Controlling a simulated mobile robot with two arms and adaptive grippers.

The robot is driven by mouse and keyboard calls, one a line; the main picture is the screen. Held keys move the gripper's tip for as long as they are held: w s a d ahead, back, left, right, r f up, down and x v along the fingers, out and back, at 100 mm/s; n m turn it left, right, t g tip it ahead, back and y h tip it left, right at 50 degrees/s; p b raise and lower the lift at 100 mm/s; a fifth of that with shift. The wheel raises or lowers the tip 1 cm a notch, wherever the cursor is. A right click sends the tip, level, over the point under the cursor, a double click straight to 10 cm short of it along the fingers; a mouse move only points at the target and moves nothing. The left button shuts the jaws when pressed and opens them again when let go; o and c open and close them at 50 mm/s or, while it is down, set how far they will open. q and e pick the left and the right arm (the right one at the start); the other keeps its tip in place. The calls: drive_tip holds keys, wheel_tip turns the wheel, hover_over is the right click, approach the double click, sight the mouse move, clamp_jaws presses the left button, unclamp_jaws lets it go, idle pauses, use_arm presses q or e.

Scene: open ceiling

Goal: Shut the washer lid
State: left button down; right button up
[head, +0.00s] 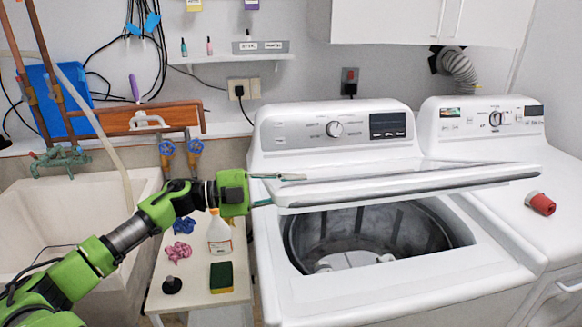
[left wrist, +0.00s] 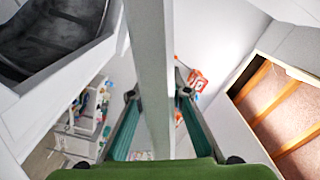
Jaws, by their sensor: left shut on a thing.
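The white washer (head: 400,292) stands in the middle right of the head view. Its lid (head: 420,183) is partly open, raised at a low angle above the opening. The dark metal drum (head: 370,235) shows below the lid's front edge. My left gripper (head: 285,189) is at the lid's left front corner, one finger above and one below its edge. In the left wrist view the lid (left wrist: 150,60) runs between the two green fingers, and the gripper (left wrist: 155,92) is shut on it. My right gripper is not in view.
A second white machine (head: 500,150) stands at right with a red object (head: 540,204) on top. A small table (head: 175,298) left of the washer holds a spray bottle (head: 219,238), a sponge (head: 221,277) and cloths. A sink (head: 90,200) is at left.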

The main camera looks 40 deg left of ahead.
use_arm(q)
wheel_tip(320, 180, down, 10)
drive_tip(key=s+d+b, duration=0.2)
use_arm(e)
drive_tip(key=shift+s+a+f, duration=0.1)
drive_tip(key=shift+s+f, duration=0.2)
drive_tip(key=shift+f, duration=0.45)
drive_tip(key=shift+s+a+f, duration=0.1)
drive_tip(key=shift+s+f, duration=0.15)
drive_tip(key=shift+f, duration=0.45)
use_arm(q)
drive_tip(key=c, duration=1.9)
unclamp_jaws()
wheel_tip(320, 180, up, 10)
drive_tip(key=shift+w, duration=0.15)
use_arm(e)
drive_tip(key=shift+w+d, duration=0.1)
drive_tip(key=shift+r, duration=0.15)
